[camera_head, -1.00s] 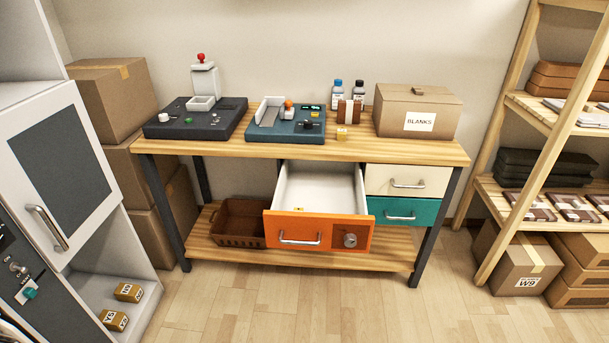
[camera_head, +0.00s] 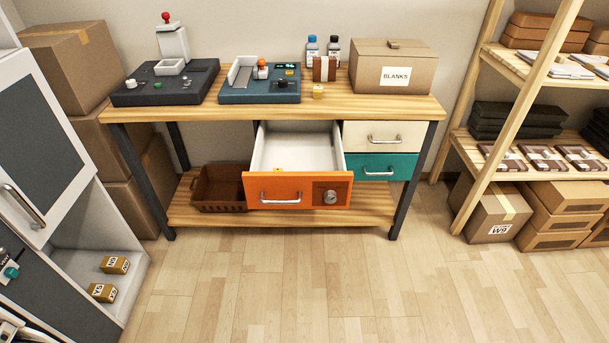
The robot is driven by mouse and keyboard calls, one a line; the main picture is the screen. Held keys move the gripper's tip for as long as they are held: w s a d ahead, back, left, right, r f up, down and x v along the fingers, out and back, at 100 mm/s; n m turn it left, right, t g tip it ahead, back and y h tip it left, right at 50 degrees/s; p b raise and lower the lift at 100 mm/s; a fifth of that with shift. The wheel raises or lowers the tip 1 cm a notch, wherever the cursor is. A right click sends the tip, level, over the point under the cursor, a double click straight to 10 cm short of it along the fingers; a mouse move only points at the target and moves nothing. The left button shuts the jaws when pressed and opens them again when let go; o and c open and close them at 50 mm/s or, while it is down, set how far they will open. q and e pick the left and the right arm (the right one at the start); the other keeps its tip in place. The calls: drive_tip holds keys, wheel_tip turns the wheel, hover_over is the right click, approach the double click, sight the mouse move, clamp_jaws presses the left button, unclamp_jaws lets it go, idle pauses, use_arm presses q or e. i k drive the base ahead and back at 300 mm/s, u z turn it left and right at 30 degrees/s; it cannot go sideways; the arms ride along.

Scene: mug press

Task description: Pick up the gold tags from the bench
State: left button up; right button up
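A small gold item (camera_head: 318,91) sits on the wooden bench (camera_head: 380,108) near its front edge, in front of a brown-and-white item (camera_head: 324,68). It is too small to tell whether it is one tag or a stack. A small yellow-gold patch (camera_head: 278,170) shows inside the open orange-fronted drawer (camera_head: 262,197) under the bench, just behind the drawer front. I cannot tell what it is.
The drawer juts out from the bench front. A dark press (camera_head: 130,97), a blue device (camera_head: 240,95), two bottles and a BLANKS box (camera_head: 425,70) stand on the bench. A cabinet (camera_head: 60,140) is left, a shelf rack (camera_head: 478,165) right. The floor in front is clear.

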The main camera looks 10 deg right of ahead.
sight(317, 93)
drive_tip(key=z, duration=2.25)
drive_tip(key=i, duration=3.1)
drive_tip(key=u, duration=4.15)
